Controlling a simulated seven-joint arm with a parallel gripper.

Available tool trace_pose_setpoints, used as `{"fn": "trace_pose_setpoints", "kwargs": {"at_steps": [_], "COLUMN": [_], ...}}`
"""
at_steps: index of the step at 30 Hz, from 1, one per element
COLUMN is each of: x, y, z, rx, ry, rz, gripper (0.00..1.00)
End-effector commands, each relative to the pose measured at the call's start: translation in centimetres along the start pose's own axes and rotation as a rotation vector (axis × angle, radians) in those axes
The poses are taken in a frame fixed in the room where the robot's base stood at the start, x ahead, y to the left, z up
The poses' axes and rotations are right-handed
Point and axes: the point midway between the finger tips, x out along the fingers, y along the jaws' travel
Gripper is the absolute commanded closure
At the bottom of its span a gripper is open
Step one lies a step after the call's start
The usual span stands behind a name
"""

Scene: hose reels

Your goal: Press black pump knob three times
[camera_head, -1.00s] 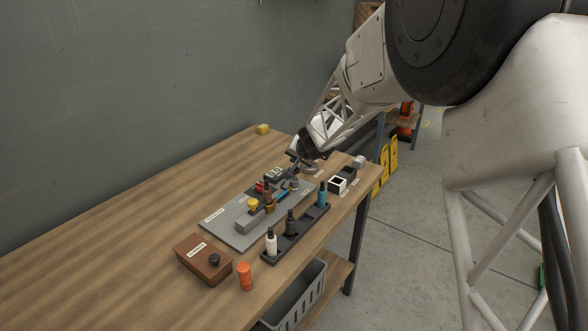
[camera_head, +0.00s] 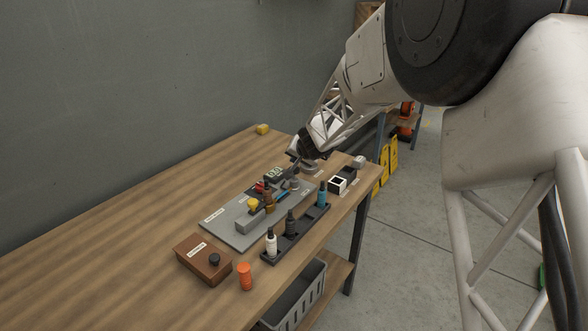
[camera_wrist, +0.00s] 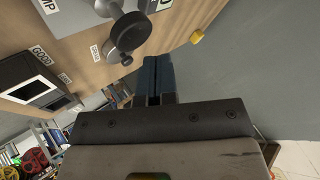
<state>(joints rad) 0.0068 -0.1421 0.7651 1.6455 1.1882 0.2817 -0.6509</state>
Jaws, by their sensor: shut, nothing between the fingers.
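In the wrist view a dark round knob (camera_wrist: 128,32) on a grey base stands beside a label whose visible letters end in "MP". I take it for the pump knob. My gripper (camera_wrist: 160,82) is shut and empty, its fingers apart from the knob in the picture and below right of it. In the head view my gripper (camera_head: 294,160) is over the far end of the bench, close to a grey round base (camera_head: 310,168). The knob itself is too small and partly hidden by my gripper there.
A grey board (camera_head: 222,226) carries several small parts. A dark rack (camera_head: 270,257) holds several bottles. Open bins (camera_head: 339,184) stand right of my gripper. The bench's left side is clear.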

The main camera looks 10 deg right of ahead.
Motion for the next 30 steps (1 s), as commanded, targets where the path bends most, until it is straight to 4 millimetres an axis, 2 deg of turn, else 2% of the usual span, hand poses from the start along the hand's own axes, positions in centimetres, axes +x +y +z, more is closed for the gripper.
{"fn": "trace_pose_setpoints", "kwargs": {"at_steps": [30], "x": [0.68], "y": [0.5], "z": [0.51], "rx": [0.0], "ry": [0.0], "rz": [0.0], "gripper": [1.0]}}
